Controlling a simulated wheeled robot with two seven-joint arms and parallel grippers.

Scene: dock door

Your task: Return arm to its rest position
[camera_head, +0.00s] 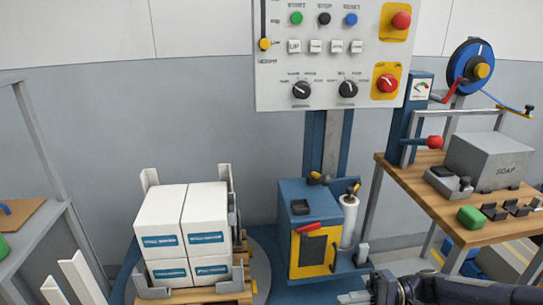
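My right arm comes in low from the right edge, dark and nearly level. Its gripper (353,297) points left at the bottom of the picture, in front of the blue and yellow wrapper carriage (296,262). Its grey fingertips are partly cut off by the bottom edge, so I cannot tell if they are open or shut. I see nothing held in it. My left arm and gripper are not in view.
White boxes (160,215) stand stacked on a pallet (205,298) left of the carriage. A control panel (330,70) hangs above. A wooden workbench (425,185) with a grey SOAP box (490,160) stands right, near my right arm. A grey frame (45,150) stands left.

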